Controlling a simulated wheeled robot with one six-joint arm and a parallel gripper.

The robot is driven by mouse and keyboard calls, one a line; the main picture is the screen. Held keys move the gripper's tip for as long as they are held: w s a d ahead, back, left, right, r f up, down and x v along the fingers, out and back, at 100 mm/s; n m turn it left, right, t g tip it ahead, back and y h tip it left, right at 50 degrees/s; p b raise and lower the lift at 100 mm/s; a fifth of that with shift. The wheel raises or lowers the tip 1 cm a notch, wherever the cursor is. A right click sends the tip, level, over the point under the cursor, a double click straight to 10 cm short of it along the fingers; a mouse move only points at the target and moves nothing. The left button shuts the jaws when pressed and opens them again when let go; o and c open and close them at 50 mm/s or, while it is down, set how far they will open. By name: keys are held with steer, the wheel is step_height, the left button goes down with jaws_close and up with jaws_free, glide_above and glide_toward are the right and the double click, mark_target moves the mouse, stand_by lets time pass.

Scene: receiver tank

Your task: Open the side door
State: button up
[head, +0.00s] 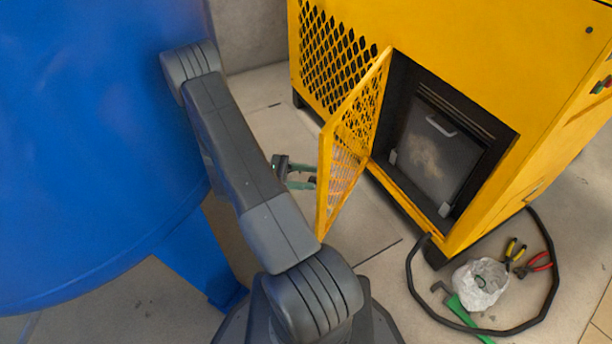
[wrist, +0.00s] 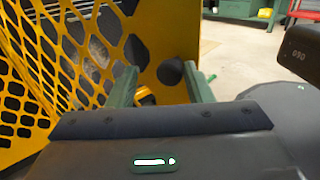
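The yellow mesh side door (head: 347,145) stands swung well open from the left edge of the opening in the yellow cabinet. Its mesh fills the left of the wrist view (wrist: 38,75). My gripper (head: 307,176) is low beside the door's outer face, left of it in the head view, with its tips partly behind the door. In the wrist view its two green fingers (wrist: 162,85) are spread with nothing held between them. The left finger is very close to the mesh; I cannot tell whether they touch.
The yellow cabinet (head: 470,55) holds a grey panel with a handle (head: 432,150) inside the opening. A blue tank (head: 90,140) stands at left. A black hose (head: 411,283), pliers (head: 514,252), a crumpled bag (head: 480,284) and a green tool (head: 466,313) lie on the floor at right.

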step_height(320, 180, up, 10)
steer(key=p, duration=0.3)
steer(key=shift+c, duration=0.5)
